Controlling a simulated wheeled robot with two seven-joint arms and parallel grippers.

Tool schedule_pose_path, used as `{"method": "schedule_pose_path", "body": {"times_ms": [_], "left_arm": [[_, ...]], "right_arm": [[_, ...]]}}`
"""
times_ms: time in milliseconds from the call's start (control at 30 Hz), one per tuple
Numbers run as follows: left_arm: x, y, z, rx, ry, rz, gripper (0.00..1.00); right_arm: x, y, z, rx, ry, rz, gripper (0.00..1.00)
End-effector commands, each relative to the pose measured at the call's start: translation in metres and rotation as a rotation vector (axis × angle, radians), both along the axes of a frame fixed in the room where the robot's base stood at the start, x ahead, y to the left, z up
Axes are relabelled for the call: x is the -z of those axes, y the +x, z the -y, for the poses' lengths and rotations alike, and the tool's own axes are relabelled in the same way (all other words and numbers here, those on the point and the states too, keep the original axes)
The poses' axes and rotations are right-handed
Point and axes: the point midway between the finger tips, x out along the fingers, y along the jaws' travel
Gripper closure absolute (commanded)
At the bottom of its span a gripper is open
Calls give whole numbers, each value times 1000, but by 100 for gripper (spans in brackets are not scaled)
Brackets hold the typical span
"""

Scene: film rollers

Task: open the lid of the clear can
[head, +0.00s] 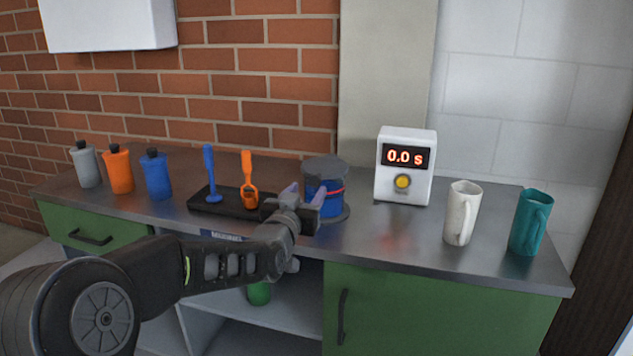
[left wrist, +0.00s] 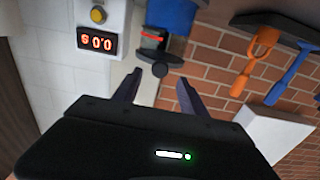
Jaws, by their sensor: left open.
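The can (head: 327,203) stands near the middle of the counter. It looks blue, with a red band and a dark grey lid (head: 325,165) sitting on top, apparently closed. My left gripper (head: 304,193) is in front of the can, its open fingers pointing towards it and partly hiding its left side. In the left wrist view, seen upside down, the dark lid (left wrist: 150,56) is beyond the gap between the open fingers (left wrist: 160,76), with blue (left wrist: 172,14) above it. I cannot tell whether the fingers touch the can. My right gripper is not in view.
A black tray (head: 228,207) with a blue and an orange tool is left of the can. Grey, orange and blue bottles (head: 121,172) stand farther left. A white timer (head: 404,168) reading 0.0 s, a white mug (head: 460,215) and a teal mug (head: 530,225) are to the right.

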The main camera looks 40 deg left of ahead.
Motion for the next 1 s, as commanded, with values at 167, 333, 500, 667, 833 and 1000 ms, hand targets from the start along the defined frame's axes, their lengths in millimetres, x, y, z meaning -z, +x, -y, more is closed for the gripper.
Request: {"method": "schedule_pose_path", "body": {"times_ms": [167,333,500,667,833,1000], "left_arm": [[1,25,-8,1,1,-3,50],[1,49,-17,1,1,-1,50],[1,62,-21,1,0,-2,50],[0,64,-22,1,0,-1,50],[0,63,-22,1,0,-1,54],[0,63,-21,1,0,-1,68]], "right_arm": [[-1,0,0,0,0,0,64],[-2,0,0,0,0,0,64],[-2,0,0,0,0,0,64],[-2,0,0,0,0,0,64],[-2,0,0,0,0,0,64],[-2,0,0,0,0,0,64]]}}
